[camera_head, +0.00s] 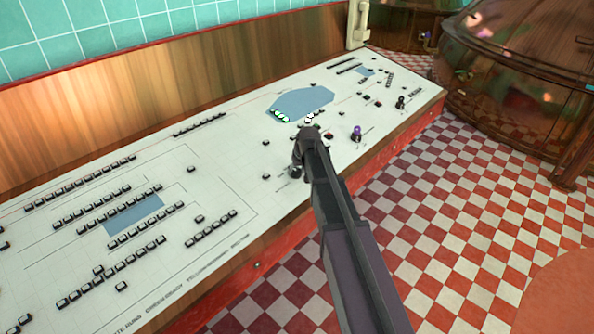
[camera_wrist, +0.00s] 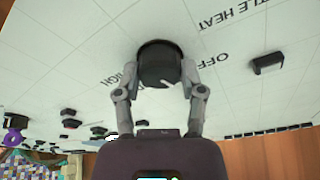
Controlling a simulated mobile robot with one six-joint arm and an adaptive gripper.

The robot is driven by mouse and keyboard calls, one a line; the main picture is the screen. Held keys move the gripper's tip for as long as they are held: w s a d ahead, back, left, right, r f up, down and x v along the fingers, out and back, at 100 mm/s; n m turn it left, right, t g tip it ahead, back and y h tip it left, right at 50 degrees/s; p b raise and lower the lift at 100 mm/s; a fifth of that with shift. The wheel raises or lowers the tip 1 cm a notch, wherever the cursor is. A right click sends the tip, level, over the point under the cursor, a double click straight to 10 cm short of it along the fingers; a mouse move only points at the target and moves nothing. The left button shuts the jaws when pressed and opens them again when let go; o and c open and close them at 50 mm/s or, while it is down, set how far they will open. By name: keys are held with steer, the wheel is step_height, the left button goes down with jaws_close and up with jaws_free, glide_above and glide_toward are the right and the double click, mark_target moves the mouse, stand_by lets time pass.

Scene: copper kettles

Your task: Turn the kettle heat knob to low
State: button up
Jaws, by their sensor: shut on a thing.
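The black round kettle heat knob (camera_wrist: 159,62) stands on the white panel in the wrist view. Panel lettering around it reads "TLE HEAT", "OFF" and a partly hidden "HIGH", all upside down. My gripper (camera_wrist: 160,72) has one finger on each side of the knob and is shut on it. A small pale mark shows on the knob's near side; its exact direction is hard to tell. I cannot see a "LOW" label. In the head view my gripper (camera_head: 305,152) is over the panel's front part, and the knob (camera_head: 295,172) shows partly beneath it.
The sloping white control panel (camera_head: 70,240) carries many small black buttons. A purple-topped knob (camera_head: 357,133) and a black knob (camera_head: 401,103) stand to the right. A large copper kettle (camera_head: 520,65) is at the far right, above a red-and-white checkered floor (camera_head: 450,220).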

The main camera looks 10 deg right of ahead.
steer(key=shift+w+m+h, duration=0.1)
steer(key=shift+m+h, duration=0.2)
steer(key=shift+m, duration=1.2)
steer(key=o, duration=1.2)
steer(key=shift+c, duration=0.2)
steer(key=shift+n, duration=0.3)
